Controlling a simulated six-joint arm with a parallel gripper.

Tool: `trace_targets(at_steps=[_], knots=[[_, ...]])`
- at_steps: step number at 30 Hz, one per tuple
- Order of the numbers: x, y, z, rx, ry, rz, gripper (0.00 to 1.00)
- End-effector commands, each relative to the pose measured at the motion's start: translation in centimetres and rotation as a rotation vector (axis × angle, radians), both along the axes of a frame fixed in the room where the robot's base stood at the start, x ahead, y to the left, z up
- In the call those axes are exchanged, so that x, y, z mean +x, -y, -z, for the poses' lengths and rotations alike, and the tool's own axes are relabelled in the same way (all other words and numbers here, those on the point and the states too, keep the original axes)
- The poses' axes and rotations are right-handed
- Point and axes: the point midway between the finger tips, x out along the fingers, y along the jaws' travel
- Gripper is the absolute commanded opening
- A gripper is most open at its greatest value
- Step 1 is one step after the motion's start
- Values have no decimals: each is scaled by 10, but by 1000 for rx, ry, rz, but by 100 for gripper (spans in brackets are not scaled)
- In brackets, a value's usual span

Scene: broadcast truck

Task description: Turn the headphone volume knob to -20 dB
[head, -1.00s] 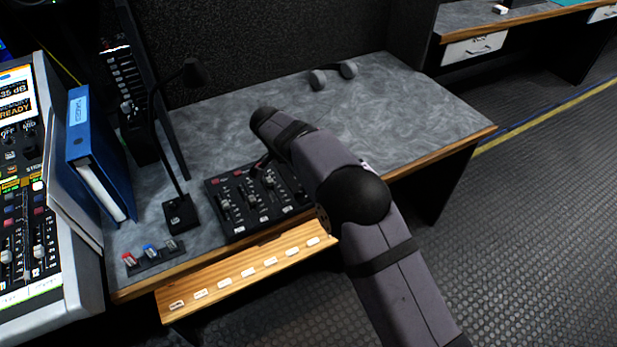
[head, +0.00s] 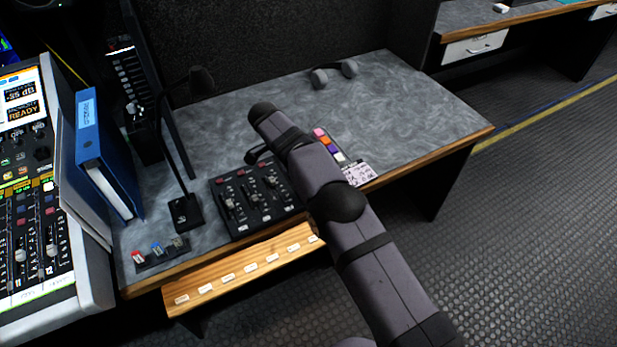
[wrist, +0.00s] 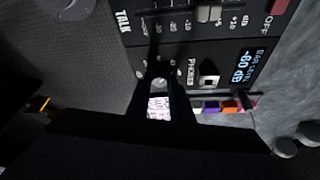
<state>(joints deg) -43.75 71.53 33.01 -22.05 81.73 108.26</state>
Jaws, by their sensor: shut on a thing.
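In the wrist view, my gripper (wrist: 161,74) is at the black control panel, its two dark fingers shut on a small knob (wrist: 160,83) beside the printed word PHONES. The fingers hide most of the knob, and I cannot read its pointer. Scale marks show around it. The panel's small display (wrist: 249,67) shows what looks like -60 dB in blue. A light square button (wrist: 209,75) sits between the knob and the display.
Colored pads (head: 325,141) and a written white card (head: 356,174) lie right of the box. A gooseneck microphone base (head: 185,212) and a blue binder (head: 103,155) stand to the left. Headphones (head: 334,74) lie at the back. The desk's right half is clear.

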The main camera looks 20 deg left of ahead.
Motion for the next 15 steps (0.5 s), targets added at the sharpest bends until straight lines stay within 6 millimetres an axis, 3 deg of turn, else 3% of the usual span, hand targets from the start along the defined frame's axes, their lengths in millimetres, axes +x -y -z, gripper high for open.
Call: trace_targets(at_steps=[7,8,9,15], knots=[[-1,0,1,-1,-2,0,0],[-1,0,1,-1,-2,0,24],[-1,0,1,-1,-2,0,34],[0,0,1,-1,-1,-1,37]])
